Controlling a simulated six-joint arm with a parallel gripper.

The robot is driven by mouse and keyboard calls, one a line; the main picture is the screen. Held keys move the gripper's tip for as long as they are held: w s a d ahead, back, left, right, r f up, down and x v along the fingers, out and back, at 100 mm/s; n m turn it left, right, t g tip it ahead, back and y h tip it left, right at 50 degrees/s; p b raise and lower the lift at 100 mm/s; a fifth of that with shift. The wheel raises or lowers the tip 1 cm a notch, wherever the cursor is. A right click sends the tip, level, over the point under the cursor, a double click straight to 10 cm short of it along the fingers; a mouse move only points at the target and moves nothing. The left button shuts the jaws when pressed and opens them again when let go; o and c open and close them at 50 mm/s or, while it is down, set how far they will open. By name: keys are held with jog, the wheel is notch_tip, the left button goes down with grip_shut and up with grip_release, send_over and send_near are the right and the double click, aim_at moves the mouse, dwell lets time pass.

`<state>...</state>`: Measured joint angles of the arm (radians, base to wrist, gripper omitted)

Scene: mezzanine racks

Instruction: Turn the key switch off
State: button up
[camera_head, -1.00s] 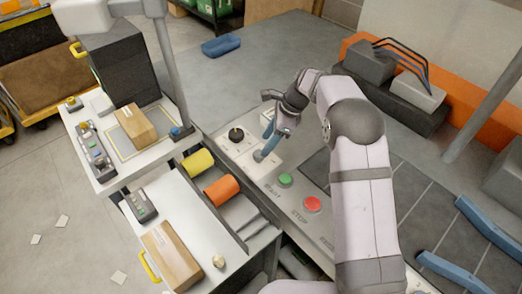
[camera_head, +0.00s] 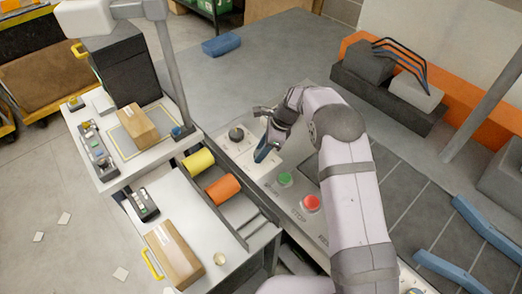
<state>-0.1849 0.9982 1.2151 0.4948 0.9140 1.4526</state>
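The control panel (camera_head: 304,228) runs diagonally through the middle of the view. A black round knob (camera_head: 236,134) stands on a pale plate at its upper end; I cannot tell for sure whether this is the key switch. My gripper (camera_head: 262,152) is low over the pale plate just right of and below the knob, its blue finger pointing down. Its fingers overlap in this view, so their opening and any contact are unclear. They hide part of the plate beneath. A green button (camera_head: 285,179) and a red button (camera_head: 311,203) sit further down the panel.
A white workbench (camera_head: 205,235) with a cardboard box (camera_head: 174,254) stands at the left. A conveyor (camera_head: 400,200) with blue rails is at the right.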

jog(key=shift+n, duration=0.3)
jog(key=shift+c, duration=0.4)
jog(key=n+g+b, duration=0.1)
jog(key=n, duration=0.2)
jog(key=shift+w, duration=0.2)
jog(key=shift+a+n+g+h+b, duration=0.1)
jog(key=shift+n+g+h+b, duration=0.5)
jog(key=shift+n, duration=1.2)
jog(key=shift+r+g, duration=0.1)
jog(key=shift+g, duration=0.2)
jog(key=o, duration=1.1)
jog(key=shift+c, duration=0.2)
jog(key=shift+r, duration=0.1)
